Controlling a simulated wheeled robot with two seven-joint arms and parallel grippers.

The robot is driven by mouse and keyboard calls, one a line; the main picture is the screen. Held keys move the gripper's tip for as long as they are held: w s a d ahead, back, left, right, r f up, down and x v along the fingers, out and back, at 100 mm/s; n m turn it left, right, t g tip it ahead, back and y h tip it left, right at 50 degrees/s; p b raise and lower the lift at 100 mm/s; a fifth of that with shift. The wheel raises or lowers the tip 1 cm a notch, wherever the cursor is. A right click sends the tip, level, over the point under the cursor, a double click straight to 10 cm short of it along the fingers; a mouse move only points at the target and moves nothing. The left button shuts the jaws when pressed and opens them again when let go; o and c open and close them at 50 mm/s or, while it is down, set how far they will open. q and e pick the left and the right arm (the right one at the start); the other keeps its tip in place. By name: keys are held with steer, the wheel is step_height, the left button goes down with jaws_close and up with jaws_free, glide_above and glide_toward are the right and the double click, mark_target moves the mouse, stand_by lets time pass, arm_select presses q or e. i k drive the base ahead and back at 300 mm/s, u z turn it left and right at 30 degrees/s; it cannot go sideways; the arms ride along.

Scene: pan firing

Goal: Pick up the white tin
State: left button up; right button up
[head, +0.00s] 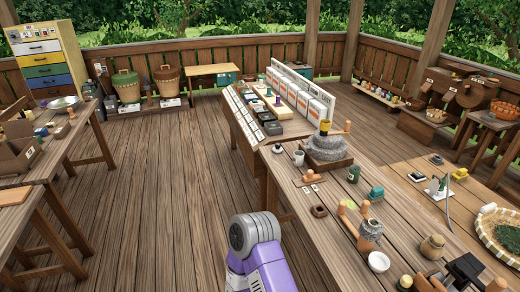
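I cannot pick out the white tin for certain. A small white cylindrical vessel (299,157) stands upright on the near table, left of the grey stone mill (327,147); it may be a cup or a tin. A purple and grey link of one of my arms shows at the bottom centre, left of the table edge.
The near table (335,225) carries several small jars and wooden pieces. Behind it a display table holds white boxes (318,107). A woven tray (490,228) lies at right. Another table (60,150) stands at left. The deck floor (165,190) between is clear.

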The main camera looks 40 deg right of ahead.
mark_target(298, 158)
steer(key=z, duration=0.15)
steer(key=i, duration=2.05)
steer(key=z, duration=1.65)
steer(key=i, duration=0.95)
steer(key=z, duration=0.85)
